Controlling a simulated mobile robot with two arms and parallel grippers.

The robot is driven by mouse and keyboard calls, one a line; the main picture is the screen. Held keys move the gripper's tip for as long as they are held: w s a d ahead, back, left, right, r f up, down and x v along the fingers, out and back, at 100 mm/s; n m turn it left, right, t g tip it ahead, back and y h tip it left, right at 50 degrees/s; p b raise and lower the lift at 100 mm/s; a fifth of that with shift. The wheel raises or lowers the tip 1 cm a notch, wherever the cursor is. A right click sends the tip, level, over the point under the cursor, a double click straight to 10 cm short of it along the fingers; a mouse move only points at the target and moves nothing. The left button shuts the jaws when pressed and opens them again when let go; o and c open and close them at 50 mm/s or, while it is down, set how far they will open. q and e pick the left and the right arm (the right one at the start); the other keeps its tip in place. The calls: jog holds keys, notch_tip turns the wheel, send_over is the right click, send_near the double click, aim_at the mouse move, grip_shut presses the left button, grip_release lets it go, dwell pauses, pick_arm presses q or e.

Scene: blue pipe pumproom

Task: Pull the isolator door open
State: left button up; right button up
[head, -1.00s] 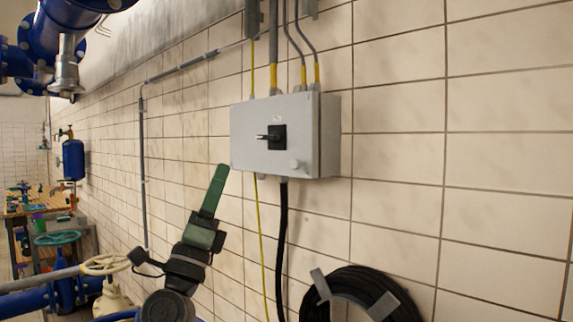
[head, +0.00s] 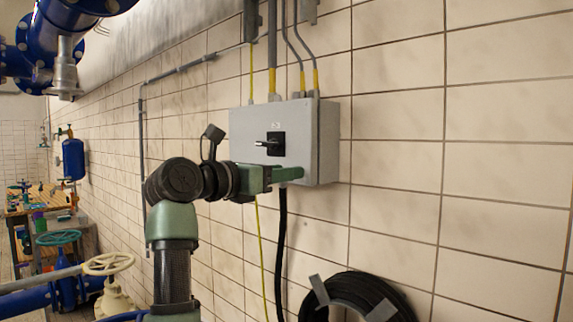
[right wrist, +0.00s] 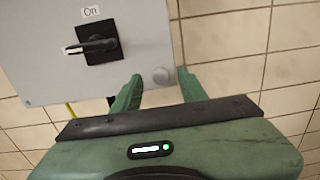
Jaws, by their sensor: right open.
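The isolator (head: 322,140) is a light grey box on the tiled wall, its door face shut. A black rotary switch (head: 276,145) is on the door, its handle pointing left. In the right wrist view, the switch (right wrist: 91,44) sits beneath an "On" label. A round grey knob (right wrist: 161,76) is near the door's lower right corner; my gripper hides it in the head view. My right gripper (head: 297,172) is open at the door's lower edge. In the right wrist view, its fingertips (right wrist: 159,80) stand either side of the knob, with gaps visible. My left gripper is out of view.
Conduits (head: 272,50) enter the box from above, and a black cable (head: 281,235) hangs below it. A black hose coil (head: 385,285) is on the wall lower right. Valve handwheels (head: 107,264) and blue pipes are at left. The wall right of the box is clear.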

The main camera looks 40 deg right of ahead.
jog(key=shift+d, duration=0.6)
grip_shut()
dwell(1.1)
